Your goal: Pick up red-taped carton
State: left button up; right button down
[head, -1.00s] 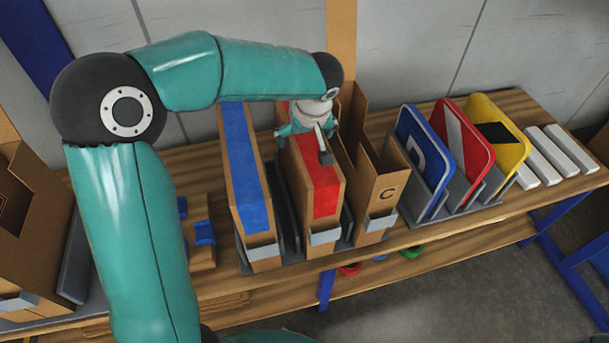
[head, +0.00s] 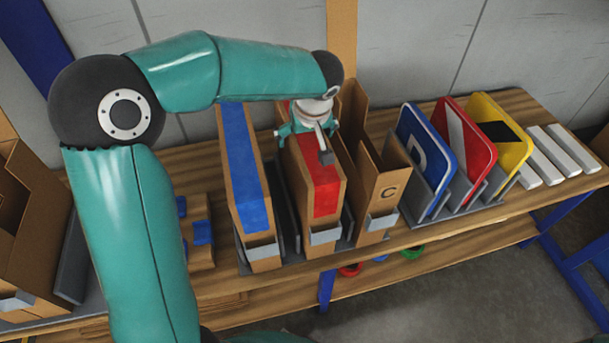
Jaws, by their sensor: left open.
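The red-taped carton (head: 323,187) stands upright in a grey rack on the wooden bench, a narrow brown box with red tape along its top. My left gripper (head: 303,146) is over the carton from above, its open fingers at either side of the top, toward the back half. The near finger hides part of the red tape. I cannot tell whether the fingers touch the carton. My right gripper is not in view.
A blue-taped carton (head: 246,175) stands close on the left, and an open carton marked C (head: 379,199) close on the right. Blue, red and yellow road signs (head: 428,150) stand further right. White bars (head: 562,150) lie at the bench's right end.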

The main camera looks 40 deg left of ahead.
pick_arm(q)
jog(key=c, duration=1.8)
jog(key=shift+o, duration=0.2)
jog(key=shift+r, duration=0.1)
jog(key=shift+r, duration=0.1)
